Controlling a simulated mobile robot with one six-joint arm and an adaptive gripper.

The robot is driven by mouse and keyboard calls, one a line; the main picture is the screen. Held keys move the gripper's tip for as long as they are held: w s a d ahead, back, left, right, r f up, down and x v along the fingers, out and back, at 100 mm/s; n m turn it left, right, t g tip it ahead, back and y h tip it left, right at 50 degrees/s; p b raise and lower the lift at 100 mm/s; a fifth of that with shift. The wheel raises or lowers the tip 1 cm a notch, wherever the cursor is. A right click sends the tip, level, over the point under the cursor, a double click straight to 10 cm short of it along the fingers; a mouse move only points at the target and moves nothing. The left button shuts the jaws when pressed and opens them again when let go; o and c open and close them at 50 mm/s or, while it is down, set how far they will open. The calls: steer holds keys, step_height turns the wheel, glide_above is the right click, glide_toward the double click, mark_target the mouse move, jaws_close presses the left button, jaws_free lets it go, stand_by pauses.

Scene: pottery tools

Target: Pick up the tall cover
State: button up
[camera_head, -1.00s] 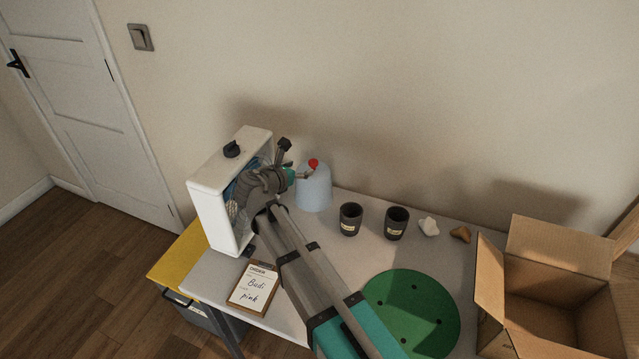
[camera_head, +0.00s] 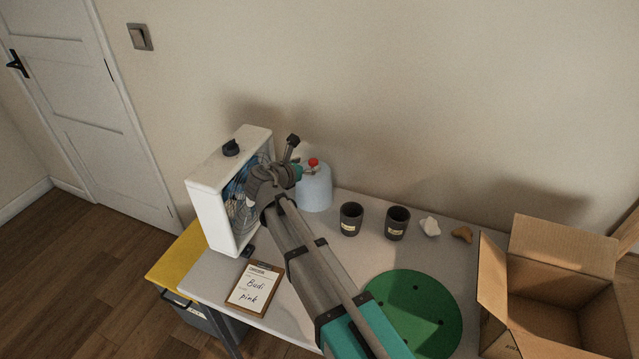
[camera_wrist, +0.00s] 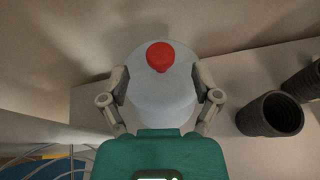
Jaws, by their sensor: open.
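The tall cover is a pale blue-grey, rounded cylinder (camera_head: 316,190) with a red knob (camera_head: 313,162) on top. It stands at the back of the table, next to the white box fan. In the wrist view the cover (camera_wrist: 160,105) is upright in the middle, with its red knob (camera_wrist: 160,56) toward the top. My gripper (camera_wrist: 161,92) is open, with one finger on each side of the cover. Whether the fingers touch it I cannot tell. In the head view my arm hides part of the cover's left side.
The white box fan (camera_head: 205,190) stands close on the left. Two dark cups (camera_head: 351,219) stand to the right, with a white and a brown lump beyond. A clipboard (camera_head: 254,288), a green disc (camera_head: 432,300) and an open cardboard box (camera_head: 560,250) are nearer the front and right.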

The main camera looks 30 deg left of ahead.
mark_target(310, 163)
steer(key=shift+b+x, duration=0.55)
steer(key=shift+x, duration=1.5)
jaws_close()
